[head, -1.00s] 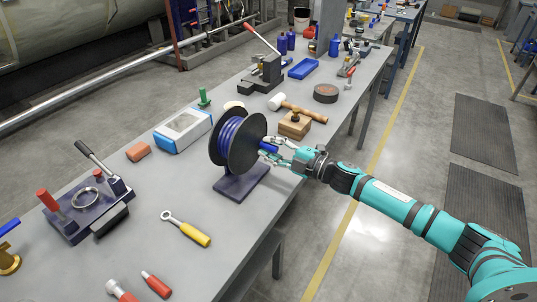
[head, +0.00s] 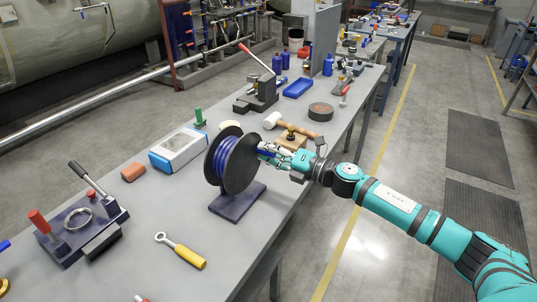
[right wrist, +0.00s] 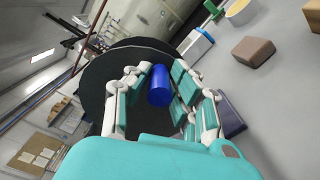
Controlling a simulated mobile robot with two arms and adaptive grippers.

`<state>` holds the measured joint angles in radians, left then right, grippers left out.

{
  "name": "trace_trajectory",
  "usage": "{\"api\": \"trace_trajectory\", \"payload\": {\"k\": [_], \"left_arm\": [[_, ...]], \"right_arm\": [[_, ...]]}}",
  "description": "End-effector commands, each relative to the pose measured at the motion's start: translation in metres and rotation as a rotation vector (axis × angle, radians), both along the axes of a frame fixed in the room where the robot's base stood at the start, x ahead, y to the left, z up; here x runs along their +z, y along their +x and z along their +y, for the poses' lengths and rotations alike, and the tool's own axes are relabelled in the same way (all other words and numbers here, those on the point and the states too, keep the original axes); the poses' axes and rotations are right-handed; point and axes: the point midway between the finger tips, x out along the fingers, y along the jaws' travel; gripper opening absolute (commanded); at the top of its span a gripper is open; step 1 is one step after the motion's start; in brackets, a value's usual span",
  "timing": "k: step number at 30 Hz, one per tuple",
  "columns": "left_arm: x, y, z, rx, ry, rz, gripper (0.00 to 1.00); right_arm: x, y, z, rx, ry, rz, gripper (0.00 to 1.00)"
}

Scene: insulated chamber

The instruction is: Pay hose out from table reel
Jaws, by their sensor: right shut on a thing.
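The table reel (head: 240,164) stands upright on its dark base plate (head: 238,203) on the grey bench. It has black round flanges with blue hose (head: 217,156) wound between them. A blue cylindrical handle (right wrist: 158,86) shows in front of the black flange (right wrist: 100,68) in the right wrist view. My right gripper (head: 270,153) is at the upper right edge of the reel, shut on this blue handle. In the right wrist view its fingers (right wrist: 160,95) lie on both sides of it. How the handle joins the flange is hidden. My left gripper is not in view.
A wooden block (head: 291,138) and a mallet (head: 297,129) lie just behind my right gripper. A yellow-handled wrench (head: 182,252) lies in front.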

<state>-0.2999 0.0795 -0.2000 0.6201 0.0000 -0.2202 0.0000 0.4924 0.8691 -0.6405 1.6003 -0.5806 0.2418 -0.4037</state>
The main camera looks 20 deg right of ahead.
Motion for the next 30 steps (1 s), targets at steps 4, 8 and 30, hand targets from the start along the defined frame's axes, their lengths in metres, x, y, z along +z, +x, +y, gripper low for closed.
{"api": "trace_trajectory", "payload": {"k": [4,8,30], "left_arm": [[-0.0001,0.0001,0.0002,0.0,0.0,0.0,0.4],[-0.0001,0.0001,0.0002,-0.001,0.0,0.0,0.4],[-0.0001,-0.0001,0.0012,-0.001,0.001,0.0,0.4]], "right_arm": [[0.0018,-0.0003,0.0,0.0,-0.028,-0.021,0.0],[0.0025,-0.0004,0.0002,0.0,-0.036,-0.027,0.0],[0.0028,-0.0004,0.0003,0.0,-0.035,-0.028,0.44]]}}
